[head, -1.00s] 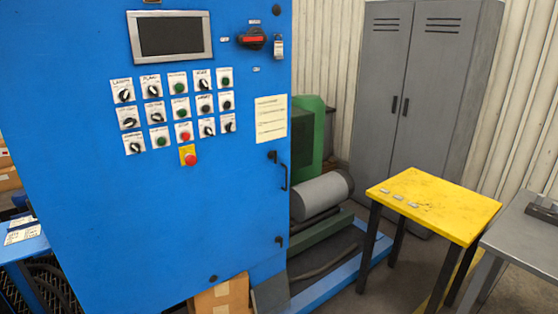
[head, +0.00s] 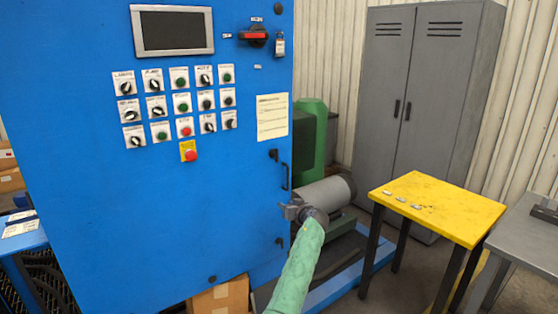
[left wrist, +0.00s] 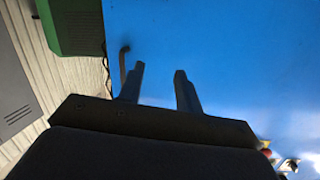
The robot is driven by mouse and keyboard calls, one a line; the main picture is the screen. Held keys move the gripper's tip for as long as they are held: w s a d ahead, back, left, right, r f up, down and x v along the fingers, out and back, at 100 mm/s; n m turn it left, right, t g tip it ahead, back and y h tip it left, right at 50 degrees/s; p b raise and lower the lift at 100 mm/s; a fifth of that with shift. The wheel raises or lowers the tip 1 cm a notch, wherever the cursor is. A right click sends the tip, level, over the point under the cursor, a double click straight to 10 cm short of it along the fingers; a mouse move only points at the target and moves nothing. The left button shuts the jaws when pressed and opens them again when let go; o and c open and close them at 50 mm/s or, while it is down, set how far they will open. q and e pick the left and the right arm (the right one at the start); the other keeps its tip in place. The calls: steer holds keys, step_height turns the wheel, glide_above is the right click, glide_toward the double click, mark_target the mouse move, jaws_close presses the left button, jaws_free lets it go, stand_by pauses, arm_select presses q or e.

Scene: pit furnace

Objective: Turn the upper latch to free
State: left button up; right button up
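The blue control cabinet (head: 110,215) fills the left of the head view. Small dark latches sit along its door's right edge: one at the top (head: 277,9), one at mid-height (head: 272,154) and one lower (head: 279,240). I cannot tell for sure which is the upper latch. A black door handle (head: 284,173) stands beside the mid-height one. My left gripper (head: 286,209) is near that edge, below the handle. In the left wrist view its two fingers (left wrist: 157,75) are apart with nothing between them, facing the blue door. My right gripper is not in view.
A green machine (head: 309,140) with a grey cylinder (head: 326,190) stands behind the cabinet's right edge. A yellow table (head: 440,205) and a grey table (head: 525,238) are at right. A grey locker (head: 440,100) stands behind. A cardboard box (head: 220,297) lies below the cabinet.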

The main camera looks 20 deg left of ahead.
mark_target(278, 155)
arm_select(q)
steer(key=w+r+n+y, duration=0.3)
steer(key=r, duration=1.4)
steer(key=p+x, duration=0.1)
steer(key=x, duration=0.2)
steer(key=p+x, duration=0.1)
steer(key=x, duration=0.3)
steer(key=shift+w+d+r, duration=0.2)
steer(key=shift+w+d, duration=0.05)
steer(key=shift+w, duration=0.1)
steer(key=shift+w+a, duration=0.2)
steer(key=shift+a, duration=0.15)
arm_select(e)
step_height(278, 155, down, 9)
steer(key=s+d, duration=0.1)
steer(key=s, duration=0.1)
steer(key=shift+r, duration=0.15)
arm_select(q)
jaws_close()
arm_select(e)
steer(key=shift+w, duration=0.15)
